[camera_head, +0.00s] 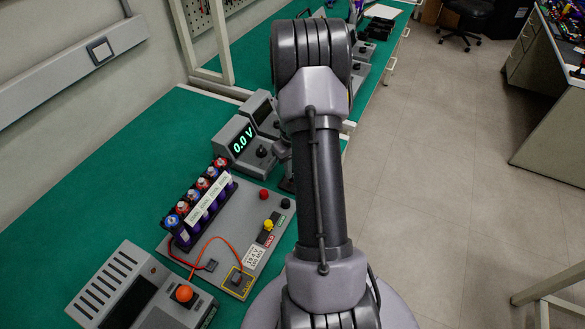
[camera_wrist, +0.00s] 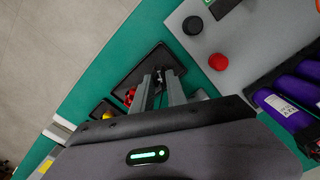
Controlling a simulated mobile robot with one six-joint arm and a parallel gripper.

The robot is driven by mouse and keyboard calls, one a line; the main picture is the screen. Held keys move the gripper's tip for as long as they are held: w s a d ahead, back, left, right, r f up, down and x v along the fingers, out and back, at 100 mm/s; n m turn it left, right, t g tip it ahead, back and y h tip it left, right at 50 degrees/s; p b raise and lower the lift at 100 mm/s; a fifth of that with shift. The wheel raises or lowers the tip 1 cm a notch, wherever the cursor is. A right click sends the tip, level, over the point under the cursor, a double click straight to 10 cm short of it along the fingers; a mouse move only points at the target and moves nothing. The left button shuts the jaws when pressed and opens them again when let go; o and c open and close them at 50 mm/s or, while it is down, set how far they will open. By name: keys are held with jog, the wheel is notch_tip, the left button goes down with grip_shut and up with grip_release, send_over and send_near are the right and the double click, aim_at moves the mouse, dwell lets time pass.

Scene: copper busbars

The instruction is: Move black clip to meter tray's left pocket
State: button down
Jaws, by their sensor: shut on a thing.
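The black clip (camera_wrist: 167,74) shows in the wrist view between the tips of my gripper (camera_wrist: 160,78), which is shut on it. The fingers hide part of the clip. Below the fingertips is a black tray (camera_wrist: 136,76) with raised rims, lying on the green bench. I cannot tell whether the clip touches the tray floor. A red piece (camera_wrist: 130,96) lies beside the fingers, partly hidden. In the head view my arm covers the tray, and the meter (camera_head: 243,141) reading 0.0 V stands to its left.
A grey board carries a red knob (camera_wrist: 218,61), a black knob (camera_wrist: 192,25) and purple battery cells (camera_wrist: 283,108). A smaller black compartment (camera_wrist: 104,107) sits beside the tray. A grey device with an orange knob (camera_head: 184,293) stands at front left. Open floor lies to the right.

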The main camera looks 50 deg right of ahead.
jog(key=shift+f+b, duration=0.4)
jog(key=shift+f, duration=0.2)
jog(key=shift+f, duration=0.25)
jog(key=c, duration=1.3)
grip_release()
jog(key=shift+o, duration=0.2)
jog(key=shift+r, duration=0.15)
notch_tip(320, 180, up, 6)
jog(key=p, duration=0.4)
jog(key=shift+p, duration=0.3)
